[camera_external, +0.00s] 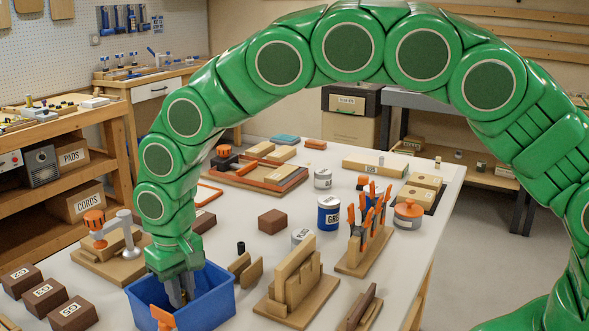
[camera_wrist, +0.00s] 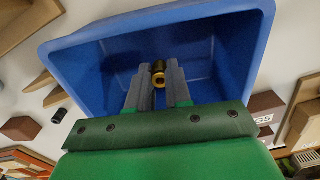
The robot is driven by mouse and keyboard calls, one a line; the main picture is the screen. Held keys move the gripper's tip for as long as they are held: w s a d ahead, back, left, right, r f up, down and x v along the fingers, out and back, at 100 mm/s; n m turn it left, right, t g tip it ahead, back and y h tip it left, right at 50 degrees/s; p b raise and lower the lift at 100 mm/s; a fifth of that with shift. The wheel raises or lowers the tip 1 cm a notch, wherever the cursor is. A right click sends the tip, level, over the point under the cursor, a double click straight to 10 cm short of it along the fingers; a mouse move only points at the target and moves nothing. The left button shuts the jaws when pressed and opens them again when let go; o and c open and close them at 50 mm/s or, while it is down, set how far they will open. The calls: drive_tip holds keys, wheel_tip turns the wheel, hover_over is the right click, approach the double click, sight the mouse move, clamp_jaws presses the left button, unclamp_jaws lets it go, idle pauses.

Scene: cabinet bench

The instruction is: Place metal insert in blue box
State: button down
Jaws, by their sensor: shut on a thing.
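The blue box (camera_external: 222,298) stands on the near left part of the white table, and its open inside also fills much of the wrist view (camera_wrist: 92,62). My gripper (camera_external: 178,298) points down into the box from above. In the wrist view my gripper (camera_wrist: 158,82) is shut on the metal insert (camera_wrist: 159,75), a small brass-coloured ring-shaped piece between the grey fingertips. The insert is within the outline of the box opening. The external view hides the insert, and I cannot tell how far it is above the box floor.
An orange-handled thing (camera_external: 163,318) is at the box's front edge. Brown blocks (camera_external: 73,313) lie to the left. A clamp on a wooden base (camera_external: 110,255) stands behind left. A wooden rack (camera_external: 297,290) and a small black cylinder (camera_external: 241,248) are to the right.

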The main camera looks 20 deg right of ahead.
drive_tip(key=shift+f, duration=1.5)
drive_tip(key=shift+f, duration=0.15)
drive_tip(key=c, duration=1.1)
unclamp_jaws()
drive_tip(key=shift+o, duration=0.2)
wheel_tip(320, 180, up, 12)
drive_tip(key=shift+r, duration=0.15)
